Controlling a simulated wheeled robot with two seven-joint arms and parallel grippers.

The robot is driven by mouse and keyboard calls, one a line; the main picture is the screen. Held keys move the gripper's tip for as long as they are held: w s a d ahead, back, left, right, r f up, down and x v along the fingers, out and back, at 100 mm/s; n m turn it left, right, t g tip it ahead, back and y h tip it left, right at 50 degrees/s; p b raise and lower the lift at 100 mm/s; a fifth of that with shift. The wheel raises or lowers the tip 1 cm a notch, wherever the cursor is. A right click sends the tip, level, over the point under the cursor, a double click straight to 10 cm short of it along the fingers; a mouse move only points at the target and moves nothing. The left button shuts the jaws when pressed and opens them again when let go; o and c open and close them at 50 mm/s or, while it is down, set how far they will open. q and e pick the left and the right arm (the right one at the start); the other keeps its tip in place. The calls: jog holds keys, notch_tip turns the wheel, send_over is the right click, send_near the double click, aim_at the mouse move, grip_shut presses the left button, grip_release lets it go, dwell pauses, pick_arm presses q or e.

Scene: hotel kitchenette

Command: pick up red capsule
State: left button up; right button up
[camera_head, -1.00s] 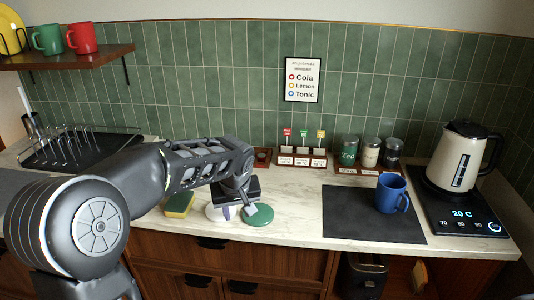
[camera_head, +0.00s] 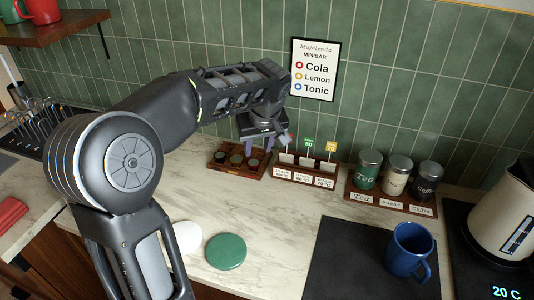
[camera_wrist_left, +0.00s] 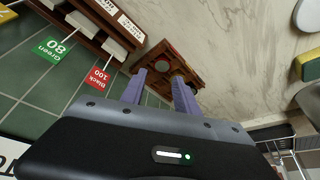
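A small wooden tray (camera_head: 224,168) stands near the tiled back wall and holds several small round capsules. In the head view these look dark or greenish, and I cannot pick out a red one. The tray also shows in the left wrist view (camera_wrist_left: 198,78), partly hidden by my fingers. My left gripper (camera_head: 258,147) is above the right part of the tray, fingers pointing down. In the left wrist view its two purple fingers (camera_wrist_left: 160,88) are apart with nothing visible between them. My right gripper is out of view.
A wooden rack with tea labels (camera_head: 303,174) stands just right of the tray, its signs (camera_head: 308,145) upright close to my gripper. Further right are canisters (camera_head: 398,170) and a blue mug (camera_head: 409,250).

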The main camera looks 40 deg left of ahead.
aim_at(254, 163)
pick_arm(q)
jog(key=shift+s+r, duration=0.1)
jog(key=shift+s, duration=0.05)
jog(key=shift+x, duration=1.35)
jog(key=p+x, duration=0.1)
jog(key=x, duration=0.4)
jog(key=shift+a, duration=0.1)
jog(key=shift+c, duration=0.4)
grip_shut()
